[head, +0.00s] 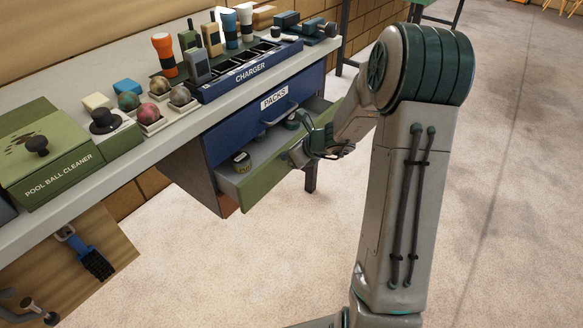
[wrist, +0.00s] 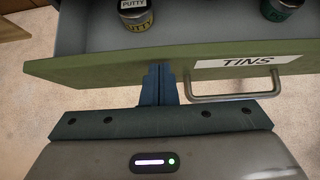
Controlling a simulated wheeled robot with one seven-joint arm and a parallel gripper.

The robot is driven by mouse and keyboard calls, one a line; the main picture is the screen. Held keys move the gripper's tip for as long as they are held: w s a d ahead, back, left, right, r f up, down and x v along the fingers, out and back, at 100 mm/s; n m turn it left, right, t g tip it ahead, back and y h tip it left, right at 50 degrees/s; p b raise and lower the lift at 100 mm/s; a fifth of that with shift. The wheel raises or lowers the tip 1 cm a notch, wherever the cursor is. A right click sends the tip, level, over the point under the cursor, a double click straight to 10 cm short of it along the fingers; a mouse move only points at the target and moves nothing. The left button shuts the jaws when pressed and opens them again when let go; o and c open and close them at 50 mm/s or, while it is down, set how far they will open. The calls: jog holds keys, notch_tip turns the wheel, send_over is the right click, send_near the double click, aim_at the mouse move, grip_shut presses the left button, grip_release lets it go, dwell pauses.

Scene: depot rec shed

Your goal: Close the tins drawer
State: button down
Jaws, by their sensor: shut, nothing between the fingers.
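The green tins drawer (head: 252,187) is pulled open below the blue packs drawer (head: 262,117) in the head view. Its front (wrist: 110,67) spans the wrist view, with a TINS label (wrist: 248,61) and a grey bar handle (wrist: 236,98). Inside are a putty tin (wrist: 136,16) and a green-lidded tin (wrist: 281,9). My gripper (wrist: 158,72) is shut and empty, its fingertips at the drawer front, left of the handle and label. I cannot tell whether they touch it. In the head view my gripper (head: 298,155) is beside the drawer's outer side, partly hidden by my arm.
The bench top (head: 120,160) above holds a charger tray (head: 250,72), pool balls and a pool ball cleaner box (head: 52,165). The packs drawer looks shut, with a bar handle. A blue brush (head: 88,255) hangs at lower left. The carpet (head: 250,270) in front is clear.

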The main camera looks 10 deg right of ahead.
jog(key=w+a, duration=0.4)
jog(key=w, duration=0.1)
jog(key=shift+w+p, duration=0.25)
jog(key=shift+p, duration=0.1)
